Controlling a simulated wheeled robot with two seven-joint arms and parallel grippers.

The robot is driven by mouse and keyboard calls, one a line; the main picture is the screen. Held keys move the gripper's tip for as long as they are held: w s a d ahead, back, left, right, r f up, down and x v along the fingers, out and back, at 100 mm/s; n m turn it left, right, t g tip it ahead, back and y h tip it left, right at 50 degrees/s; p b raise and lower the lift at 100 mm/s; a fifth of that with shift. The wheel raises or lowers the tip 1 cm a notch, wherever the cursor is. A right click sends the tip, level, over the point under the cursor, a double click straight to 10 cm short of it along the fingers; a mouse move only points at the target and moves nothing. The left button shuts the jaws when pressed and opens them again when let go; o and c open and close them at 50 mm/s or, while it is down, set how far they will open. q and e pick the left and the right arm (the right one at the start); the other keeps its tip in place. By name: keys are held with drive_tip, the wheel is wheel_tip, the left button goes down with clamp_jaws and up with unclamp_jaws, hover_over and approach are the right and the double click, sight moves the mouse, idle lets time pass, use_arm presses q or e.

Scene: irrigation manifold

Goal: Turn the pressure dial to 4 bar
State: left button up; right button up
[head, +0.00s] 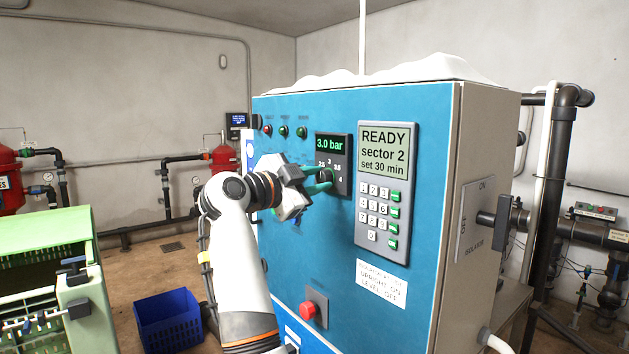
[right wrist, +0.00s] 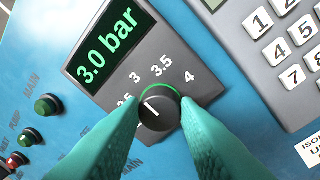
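The pressure dial is a dark round knob (right wrist: 158,112) under a green display (right wrist: 106,46) that reads 3.0 bar. Its white mark points up and left, towards the 3 on a scale that runs up to 4. The display also shows in the head view (head: 330,145), on the blue cabinet. My right gripper (head: 322,178) is at the knob. Its two teal fingers (right wrist: 160,108) lie on either side of the knob and appear closed against it. The fingers hide part of the lower scale. My left gripper is out of view.
A grey keypad (head: 380,195) with a READY screen sits right of the dial. A red button (head: 314,308) is below. Indicator lamps (head: 283,131) are to the left. An isolator handle (head: 497,219) sticks out from the cabinet's right side. A blue crate (head: 168,321) stands on the floor.

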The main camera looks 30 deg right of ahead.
drive_tip(key=shift+c, duration=1.3)
drive_tip(key=shift+f+m+b, duration=0.15)
drive_tip(key=shift+m+b, duration=0.25)
drive_tip(key=shift+m, duration=0.4)
drive_tip(key=m+b, duration=0.1)
drive_tip(key=m, duration=0.2)
drive_tip(key=shift+h, duration=0.3)
drive_tip(key=m+b, duration=0.1)
drive_tip(key=m, duration=0.3)
drive_tip(key=shift+f+h+b, duration=0.1)
drive_tip(key=shift+h+b, duration=0.2)
drive_tip(key=shift+b, duration=0.1)
drive_tip(key=m+g+b, duration=0.1)
drive_tip(key=m, duration=0.4)
drive_tip(key=shift+w, duration=0.1)
drive_tip(key=m, duration=0.2)
drive_tip(key=m+b, duration=0.1)
drive_tip(key=m, duration=0.2)
drive_tip(key=shift+g+h, duration=0.3)
drive_tip(key=shift+g, duration=0.1)
drive_tip(key=shift+m, duration=0.4)
